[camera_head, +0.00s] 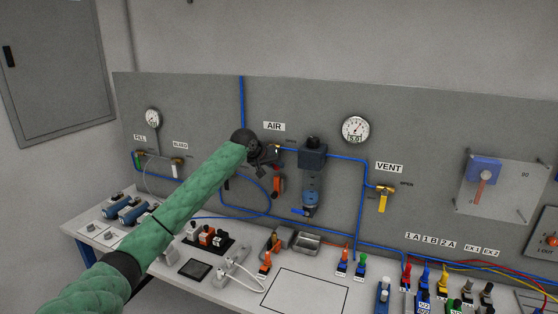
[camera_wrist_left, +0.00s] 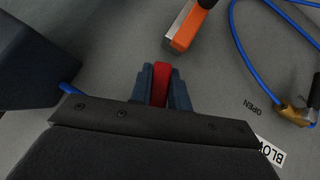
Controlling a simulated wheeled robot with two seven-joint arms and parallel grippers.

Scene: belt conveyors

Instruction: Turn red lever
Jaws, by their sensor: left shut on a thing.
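The red lever (camera_wrist_left: 161,84) shows in the left wrist view between the two dark blue fingers of my left gripper (camera_wrist_left: 161,88). The gripper is shut on it. In the head view, my left gripper (camera_head: 270,153) is at the grey panel just below the AIR label (camera_head: 274,126). There the gripper hides the lever and its valve. My right gripper is not in view.
An orange part (camera_head: 278,186) hangs just below the gripper. The blue regulator (camera_head: 311,188) stands close on its right, with blue tubes around. A yellow VENT lever (camera_head: 383,202) is farther right. The bench (camera_head: 222,291) below holds several connectors.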

